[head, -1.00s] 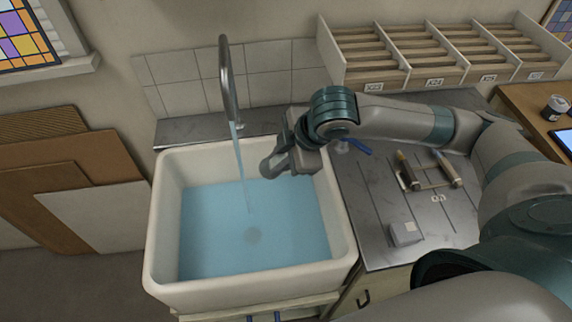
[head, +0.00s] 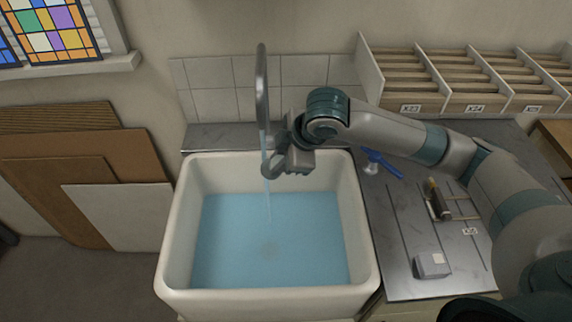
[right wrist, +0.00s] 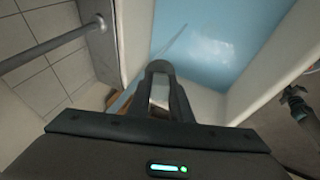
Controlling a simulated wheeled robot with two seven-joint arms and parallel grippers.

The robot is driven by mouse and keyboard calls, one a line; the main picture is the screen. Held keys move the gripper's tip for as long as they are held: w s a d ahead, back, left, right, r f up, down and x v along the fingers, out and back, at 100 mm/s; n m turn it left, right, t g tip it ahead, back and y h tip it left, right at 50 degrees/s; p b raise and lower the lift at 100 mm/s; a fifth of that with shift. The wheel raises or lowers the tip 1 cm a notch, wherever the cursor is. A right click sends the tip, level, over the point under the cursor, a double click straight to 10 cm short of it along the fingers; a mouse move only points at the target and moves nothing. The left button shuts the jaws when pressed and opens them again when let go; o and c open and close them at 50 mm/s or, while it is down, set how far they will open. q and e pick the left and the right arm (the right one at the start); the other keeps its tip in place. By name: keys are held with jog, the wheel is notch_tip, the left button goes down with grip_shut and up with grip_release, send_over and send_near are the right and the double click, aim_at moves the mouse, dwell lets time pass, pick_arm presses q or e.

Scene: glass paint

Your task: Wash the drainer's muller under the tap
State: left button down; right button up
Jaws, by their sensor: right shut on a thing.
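My right gripper (head: 273,168) is over the back of the sink, with its tips at the running water (head: 268,200) from the tap (head: 262,90). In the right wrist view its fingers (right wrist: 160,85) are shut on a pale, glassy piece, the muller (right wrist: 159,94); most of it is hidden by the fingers. In the head view the muller can hardly be told apart from the gripper. Whether the stream strikes the muller is unclear. The white sink (head: 170,245) holds blue water (head: 290,250). My left gripper is not in view.
The metal drainer (head: 400,225) to the right carries a blue-handled lever (head: 383,165), a dark tool on a rack (head: 437,200) and a small grey block (head: 432,264). Slotted shelves (head: 450,80) stand behind it. Boards (head: 80,180) lean at the left.

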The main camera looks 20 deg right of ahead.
jog(key=shift+w+a+f, duration=0.2)
jog(key=shift+w+a, duration=0.45)
jog(key=shift+w, duration=0.3)
jog(key=shift+w+d+p, duration=0.1)
jog(key=shift+d+p, duration=0.05)
jog(key=shift+p, duration=0.2)
jog(key=shift+w+d+p, duration=0.2)
jog(key=shift+d+p, duration=0.1)
jog(key=shift+d, duration=0.1)
jog(key=shift+a, duration=0.1)
dwell(0.4)
jog(key=shift+s+a+p, duration=0.25)
jog(key=shift+a+p, duration=0.15)
jog(key=shift+p, duration=0.2)
jog(key=shift+s, duration=0.15)
